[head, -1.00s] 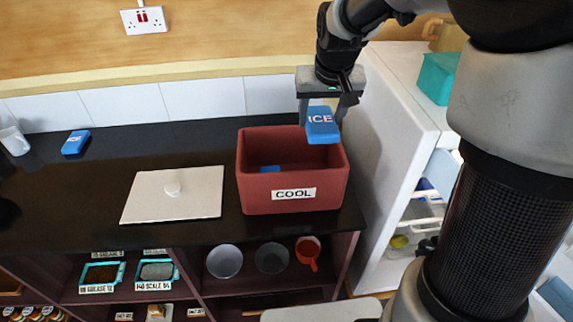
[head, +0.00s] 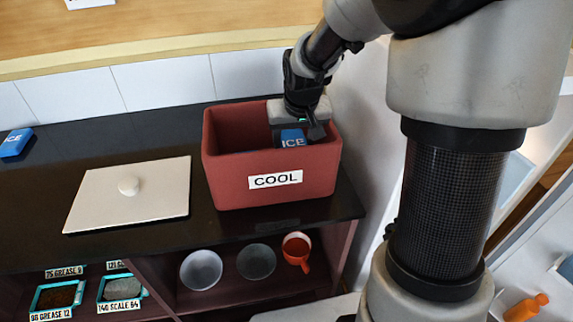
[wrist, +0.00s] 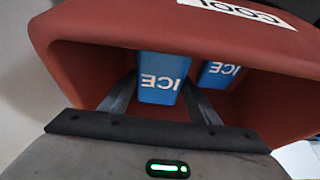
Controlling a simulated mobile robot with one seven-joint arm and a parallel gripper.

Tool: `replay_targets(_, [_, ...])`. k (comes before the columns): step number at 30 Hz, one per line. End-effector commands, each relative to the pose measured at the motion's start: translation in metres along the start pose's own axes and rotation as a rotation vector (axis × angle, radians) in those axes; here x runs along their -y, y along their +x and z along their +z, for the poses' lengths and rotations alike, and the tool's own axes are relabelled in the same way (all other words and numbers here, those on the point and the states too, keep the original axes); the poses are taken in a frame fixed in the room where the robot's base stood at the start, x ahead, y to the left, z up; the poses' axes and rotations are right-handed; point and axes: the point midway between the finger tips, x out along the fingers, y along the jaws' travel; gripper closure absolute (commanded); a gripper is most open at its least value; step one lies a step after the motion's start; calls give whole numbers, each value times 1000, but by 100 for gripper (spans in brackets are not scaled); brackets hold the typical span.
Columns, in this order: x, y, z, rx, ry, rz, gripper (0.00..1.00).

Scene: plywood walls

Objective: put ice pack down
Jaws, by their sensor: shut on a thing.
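A blue ice pack (head: 292,139) marked ICE is between the fingers of my gripper (head: 297,132), which is shut on it. The held pack is partly inside the red box (head: 232,178) labelled COOL, near its right end. The wrist view shows the held pack (wrist: 162,78) between both fingers (wrist: 160,100), inside the box walls (wrist: 90,70). A second blue ice pack (wrist: 220,74) lies in the box beside it; the front wall hides it in the head view. Whether the held pack touches the box floor cannot be told.
A white lid (head: 130,193) with a round knob lies on the black counter left of the box. Another ice pack (head: 15,142) lies at the counter's far left. Bowls (head: 201,269) and a red cup (head: 297,250) stand on the shelf below.

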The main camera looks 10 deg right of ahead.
Motion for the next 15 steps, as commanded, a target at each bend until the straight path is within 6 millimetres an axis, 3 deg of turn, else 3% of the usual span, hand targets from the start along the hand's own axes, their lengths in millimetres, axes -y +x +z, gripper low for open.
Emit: replay_targets(15, [0,53,22,-1,0,0,77])
